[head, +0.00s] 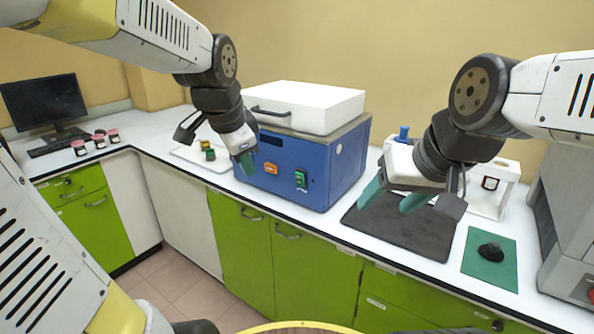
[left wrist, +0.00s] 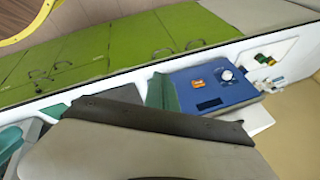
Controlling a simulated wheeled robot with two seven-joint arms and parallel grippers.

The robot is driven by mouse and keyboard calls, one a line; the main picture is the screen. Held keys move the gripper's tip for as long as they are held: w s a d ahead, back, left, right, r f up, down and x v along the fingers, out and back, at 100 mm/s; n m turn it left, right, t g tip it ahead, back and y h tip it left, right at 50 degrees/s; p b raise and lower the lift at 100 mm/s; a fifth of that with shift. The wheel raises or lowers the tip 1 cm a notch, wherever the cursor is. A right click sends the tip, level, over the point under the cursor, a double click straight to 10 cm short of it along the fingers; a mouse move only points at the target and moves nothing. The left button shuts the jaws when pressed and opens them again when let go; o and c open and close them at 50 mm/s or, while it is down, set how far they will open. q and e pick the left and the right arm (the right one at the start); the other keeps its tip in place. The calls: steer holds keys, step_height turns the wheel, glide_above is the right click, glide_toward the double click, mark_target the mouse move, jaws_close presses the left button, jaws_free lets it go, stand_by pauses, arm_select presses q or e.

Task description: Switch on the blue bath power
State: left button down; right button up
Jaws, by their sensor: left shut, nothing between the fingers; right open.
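The blue bath (head: 262,184) stands on the white counter with a white lid (head: 305,104) on top. In the left wrist view, the blue bath (left wrist: 232,94) shows the orange switch (left wrist: 197,85) and a white dial (left wrist: 227,75). My left gripper (head: 244,163) is shut and empty, close in front of the bath's left front; contact cannot be told. Its teal finger (left wrist: 160,92) shows beside the blue panel. My right gripper (head: 392,197) is open and empty above the dark mat.
The dark mat (head: 425,238) lies right of the bath. A green mat (head: 477,266) with a black knob-like object (head: 490,251) and a grey machine (head: 568,220) stand further right. Small jars (head: 99,140) and a monitor (head: 45,102) are at the far left.

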mark_target(299, 181)
arm_select(q)
steer(key=w+d+f+m+h, duration=0.1)
steer(key=w+d+f+m, duration=0.1)
steer(key=w+m, duration=0.4)
steer(key=w+d+f+m+g, duration=0.1)
steer(key=w+d+f+m, duration=0.1)
steer(key=w+f+m, duration=0.2)
steer(key=w+m, duration=0.3)
steer(key=w, duration=0.2)
steer(key=shift+w+d+f+h, duration=0.2)
steer(key=shift+w+h, duration=0.1)
steer(key=shift+h, duration=0.1)
steer(key=w+d+f, duration=0.4)
steer(key=w+f, duration=0.3)
steer(key=f, duration=0.1)
steer(key=shift+d, duration=0.3)
steer(key=shift+w+d+r, duration=0.15)
steer(key=shift+w+d, duration=0.15)
steer(key=shift+w, duration=0.1)
steer(key=shift+s+a, duration=0.1)
